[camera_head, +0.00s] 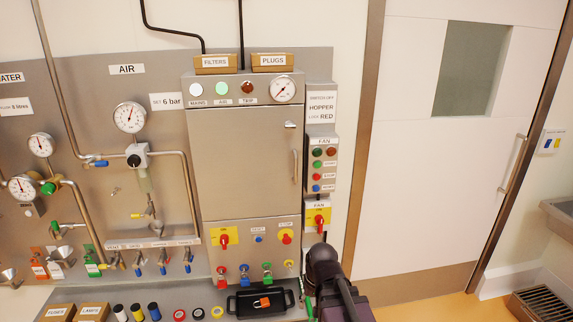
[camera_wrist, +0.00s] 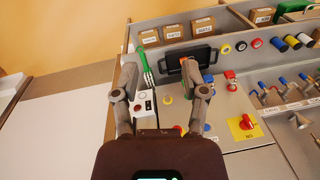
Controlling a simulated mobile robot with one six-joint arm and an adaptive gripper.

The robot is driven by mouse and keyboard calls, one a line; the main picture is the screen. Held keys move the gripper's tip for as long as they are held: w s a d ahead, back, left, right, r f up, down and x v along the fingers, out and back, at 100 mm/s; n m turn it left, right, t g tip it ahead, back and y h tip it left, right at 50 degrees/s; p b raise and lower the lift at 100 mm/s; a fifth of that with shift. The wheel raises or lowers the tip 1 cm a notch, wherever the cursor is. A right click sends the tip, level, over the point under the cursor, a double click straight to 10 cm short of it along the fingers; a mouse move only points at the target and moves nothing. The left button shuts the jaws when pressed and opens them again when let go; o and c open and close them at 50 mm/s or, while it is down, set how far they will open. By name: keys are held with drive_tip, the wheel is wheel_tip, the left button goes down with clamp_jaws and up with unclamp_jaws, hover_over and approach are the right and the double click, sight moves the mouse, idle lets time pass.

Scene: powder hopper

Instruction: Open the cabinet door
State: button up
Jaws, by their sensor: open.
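The metal cabinet (camera_head: 252,239) stands in the middle of the head view. Its plain grey door (camera_head: 243,155) looks closed. A vertical bar handle (camera_head: 294,165) is on the door's right side, with a small latch-like fitting (camera_head: 290,125) above it. My gripper (camera_wrist: 158,70) is open in the wrist view, its two fingers apart with nothing held between them. It faces the lower control panel and the bench shelf. In the head view my dark arm is at the bottom, below and right of the door handle; the fingertips are not clear there.
Below the door are a yellow panel with a red switch (camera_head: 224,237) and several coloured valves. A black tray (camera_head: 262,303) with a red padlock (camera_head: 262,302) lies on the shelf. A fan control box (camera_head: 323,163) is right of the handle. Space before the door looks clear.

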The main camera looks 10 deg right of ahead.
drive_tip(key=w+a+r+m+t+y+p, duration=0.2)
drive_tip(key=w+r+m+y, duration=0.3)
drive_tip(key=w, duration=0.4)
drive_tip(key=m+t+y+p, duration=0.35)
drive_tip(key=m+t, duration=0.85)
drive_tip(key=m, duration=1.1)
approach(297, 164)
drive_tip(key=v, duration=0.3)
drive_tip(key=shift+w+d+f+y, duration=0.1)
drive_tip(key=shift+d+f+y, duration=0.15)
drive_tip(key=shift+f, duration=0.2)
drive_tip(key=shift+a, duration=0.1)
drive_tip(key=x, duration=1.3)
drive_tip(key=shift+w+a+r, duration=0.1)
drive_tip(key=shift+w+r, duration=0.1)
drive_tip(key=shift+w, duration=0.2)
clamp_jaws()
